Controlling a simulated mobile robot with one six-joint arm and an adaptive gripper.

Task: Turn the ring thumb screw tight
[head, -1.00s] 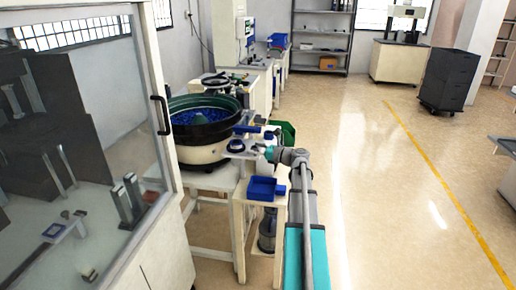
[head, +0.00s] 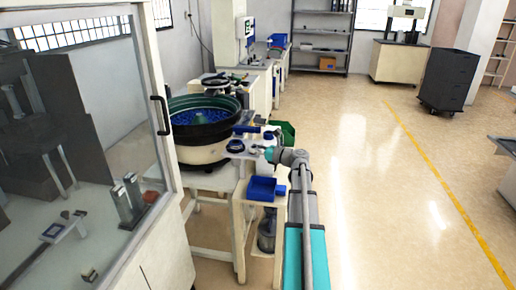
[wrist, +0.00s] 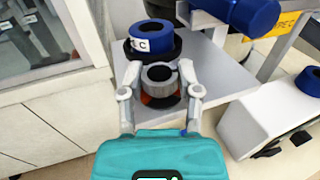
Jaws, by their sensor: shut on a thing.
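In the wrist view a grey ring-shaped piece with a notch, which looks like the ring thumb screw (wrist: 160,77), sits over a dark and orange-red round base (wrist: 161,102) on a light grey plate (wrist: 218,72). The two fingers of my gripper (wrist: 160,72) are on its left and right sides, shut on it. In the head view my gripper (head: 267,153) is at the right edge of the small table beside the bowl feeder (head: 203,127). The thumb screw is too small to make out there.
A blue ring with a white label (wrist: 152,37) stands on a black disc just beyond the thumb screw. A blue cylinder (wrist: 252,14) is at the upper right. A blue bin (head: 262,189) sits on a stand in front. Open floor lies to the right.

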